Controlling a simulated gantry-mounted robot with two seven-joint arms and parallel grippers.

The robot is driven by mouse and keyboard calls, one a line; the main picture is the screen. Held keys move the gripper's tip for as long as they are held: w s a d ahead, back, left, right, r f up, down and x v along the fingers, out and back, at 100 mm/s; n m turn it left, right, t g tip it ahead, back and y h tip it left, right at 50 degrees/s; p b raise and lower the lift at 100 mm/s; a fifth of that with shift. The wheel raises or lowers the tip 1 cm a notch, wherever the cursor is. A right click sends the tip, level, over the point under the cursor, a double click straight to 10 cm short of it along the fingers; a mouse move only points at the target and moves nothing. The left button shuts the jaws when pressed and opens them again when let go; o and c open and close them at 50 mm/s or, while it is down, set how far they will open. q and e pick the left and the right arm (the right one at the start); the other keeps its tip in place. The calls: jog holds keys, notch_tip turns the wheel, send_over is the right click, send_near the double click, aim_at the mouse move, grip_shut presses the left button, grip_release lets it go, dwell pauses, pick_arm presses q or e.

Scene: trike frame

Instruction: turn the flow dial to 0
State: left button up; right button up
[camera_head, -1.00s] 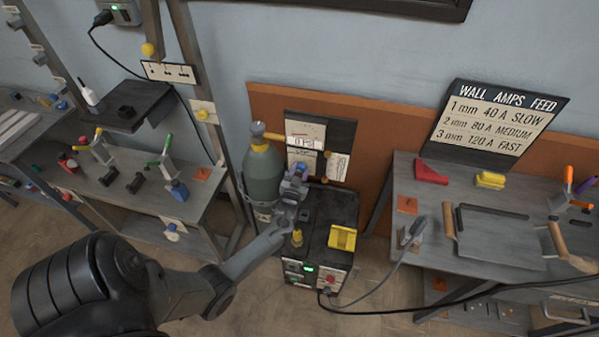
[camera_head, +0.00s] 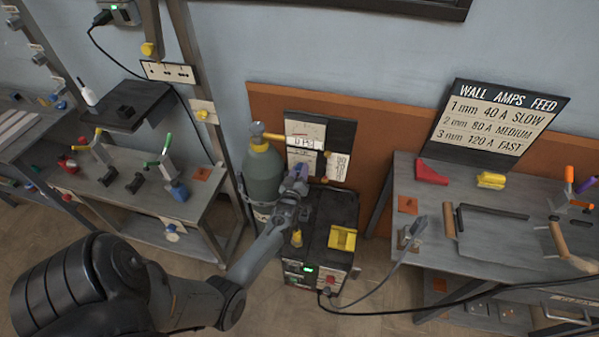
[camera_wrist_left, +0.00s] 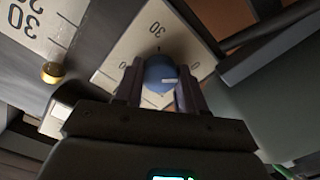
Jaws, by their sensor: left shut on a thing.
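The flow dial (camera_wrist_left: 160,73) is a blue knob on a pale scale card (camera_wrist_left: 118,78) in the left wrist view. The card reads 30 near one edge, with other digits beside the knob. The knob has a small white mark, but I cannot tell which number it lines up with. My left gripper (camera_wrist_left: 159,88) is shut on the knob, one finger on each side. In the head view my left gripper (camera_head: 295,186) reaches past the green gas cylinder (camera_head: 263,175) to the gauge panel, and mostly hides the dial. My right gripper is not in view.
The cylinder stands close to the left of my gripper. A black machine (camera_head: 328,225) with a yellow block (camera_head: 342,239) stands below it. A brass knob (camera_wrist_left: 52,73) and another scale show in the wrist view. A bench (camera_head: 480,260) with a tray is at right.

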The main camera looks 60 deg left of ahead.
pick_arm(q)
jog(key=shift+n, duration=0.3)
jog(key=o, duration=1.1)
jog(key=shift+c, duration=0.2)
jog(key=p+v, duration=0.2)
jog(key=v, duration=0.8)
jog(key=shift+s+d, duration=0.25)
jog(key=shift+d, duration=0.05)
